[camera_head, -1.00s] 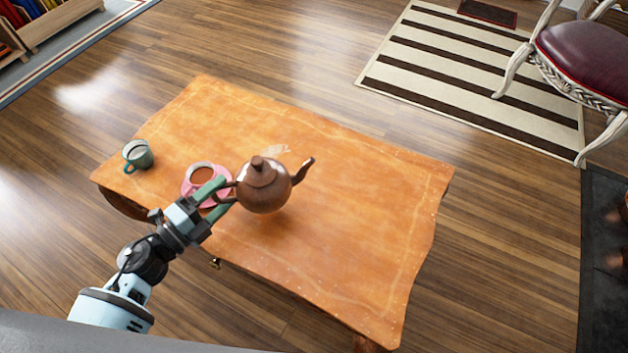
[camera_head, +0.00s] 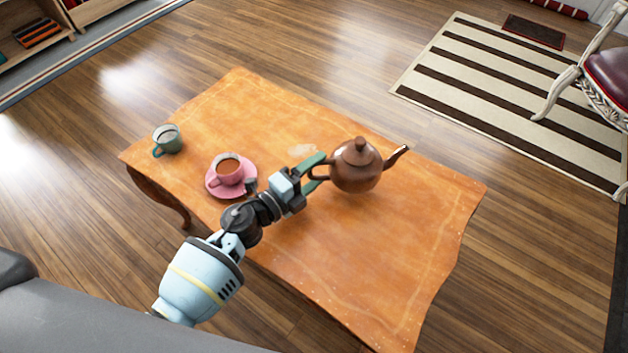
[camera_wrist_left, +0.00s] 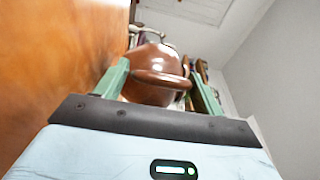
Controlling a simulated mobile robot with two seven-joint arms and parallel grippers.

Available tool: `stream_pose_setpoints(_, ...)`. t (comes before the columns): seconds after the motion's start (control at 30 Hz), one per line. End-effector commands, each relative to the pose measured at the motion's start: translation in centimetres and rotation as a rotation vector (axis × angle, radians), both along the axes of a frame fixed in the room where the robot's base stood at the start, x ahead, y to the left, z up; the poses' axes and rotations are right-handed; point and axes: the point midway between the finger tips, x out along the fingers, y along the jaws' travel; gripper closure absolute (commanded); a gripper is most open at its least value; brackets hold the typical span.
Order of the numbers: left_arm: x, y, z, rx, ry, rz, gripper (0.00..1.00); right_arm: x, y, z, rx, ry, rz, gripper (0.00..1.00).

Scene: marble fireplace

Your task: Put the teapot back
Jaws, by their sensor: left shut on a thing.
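A brown teapot (camera_head: 357,168) with a lid is over the right half of the wooden table (camera_head: 350,270) in the head view, upright, its spout pointing right. My left gripper (camera_head: 318,172) is shut on the teapot's handle, on its left side. Whether the teapot's base touches the table or hangs just above it, I cannot tell. In the left wrist view, the teapot (camera_wrist_left: 152,88) fills the space beyond the green fingers, with its handle between them. My right gripper is not in view.
A pink cup (camera_head: 228,170) on a pink saucer (camera_head: 240,191) stands left of the gripper, close to my left forearm. A green mug (camera_head: 167,140) is at the table's left end. The table's right end is clear. A chair (camera_head: 606,80) is at the far right.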

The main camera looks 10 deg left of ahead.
Motion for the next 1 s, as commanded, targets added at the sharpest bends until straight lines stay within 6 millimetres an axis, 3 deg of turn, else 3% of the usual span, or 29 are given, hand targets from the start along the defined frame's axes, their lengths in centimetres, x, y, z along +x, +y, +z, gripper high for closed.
stream_pose_setpoints(0.2,0.1,-0.1,0.1,-0.007,-0.005,0.0,0.89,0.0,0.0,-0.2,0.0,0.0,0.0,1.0)
stream_pose_setpoints(0.53,0.1,-0.1,-3.3,-0.008,-0.002,-0.001,0.89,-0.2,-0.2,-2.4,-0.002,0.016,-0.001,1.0)
stream_pose_setpoints(0.97,0.1,-0.1,-3.4,-0.006,-0.005,-0.001,0.89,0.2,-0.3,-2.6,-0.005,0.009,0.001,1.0)
stream_pose_setpoints(1.0,0.0,0.0,-3.8,0.0,0.0,0.0,0.29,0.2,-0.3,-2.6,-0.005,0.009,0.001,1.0)
